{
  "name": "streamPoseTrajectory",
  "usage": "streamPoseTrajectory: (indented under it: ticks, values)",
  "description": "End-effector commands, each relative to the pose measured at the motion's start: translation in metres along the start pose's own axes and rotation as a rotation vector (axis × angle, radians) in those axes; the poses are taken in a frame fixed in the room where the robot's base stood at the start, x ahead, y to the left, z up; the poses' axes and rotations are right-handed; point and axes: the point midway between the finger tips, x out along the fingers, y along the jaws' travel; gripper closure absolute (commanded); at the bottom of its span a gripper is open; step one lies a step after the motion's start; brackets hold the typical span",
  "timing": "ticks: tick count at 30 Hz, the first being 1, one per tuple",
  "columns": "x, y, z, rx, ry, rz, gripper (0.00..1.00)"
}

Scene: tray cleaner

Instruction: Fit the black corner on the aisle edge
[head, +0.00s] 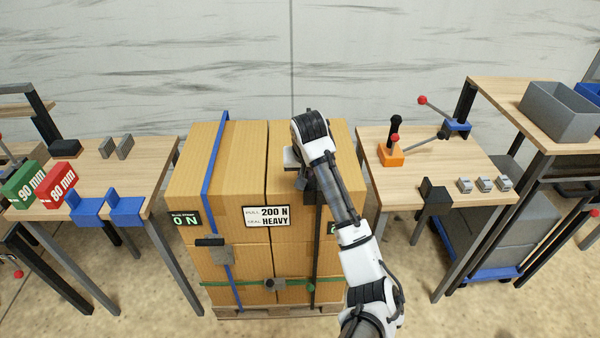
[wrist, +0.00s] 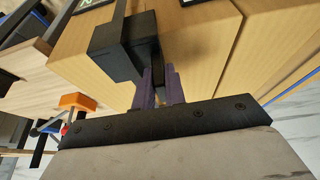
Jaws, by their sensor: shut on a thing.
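My gripper (head: 305,183) is over the front top edge of the carton stack (head: 230,258), right of the middle, and my arm partly hides it. In the wrist view its purple fingers (wrist: 160,88) are shut on a black corner piece (wrist: 120,45). The black corner is blocky and angled, close against the tan cartons (wrist: 205,35). I cannot tell whether it sits flush on the edge. A dark strap (head: 317,250) runs down the stack's front face below my gripper.
A blue strap (head: 212,165) and a green strap (head: 235,283) bind the stack. A left table (head: 120,175) holds blue corners (head: 126,208) and marked blocks. A right table (head: 400,178) has an orange-based tool (head: 391,155) and another black piece (head: 434,196) at its front edge.

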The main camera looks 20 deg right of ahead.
Motion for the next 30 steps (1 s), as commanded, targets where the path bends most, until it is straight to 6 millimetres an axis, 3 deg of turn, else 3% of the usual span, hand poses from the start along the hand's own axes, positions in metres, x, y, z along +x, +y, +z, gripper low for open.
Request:
streamPoseTrajectory:
  ticks: [12,13,18,30]
  values:
    - [0.0034,-0.0004,0.0013,0.000,0.000,0.000,1.00]
    - [0.0034,-0.0005,0.0013,0.000,0.000,0.000,0.85]
    - [0.0035,-0.0005,0.0013,0.000,0.000,0.000,0.63]
    - [-0.0039,-0.0008,0.0013,-0.001,0.001,0.000,0.62]
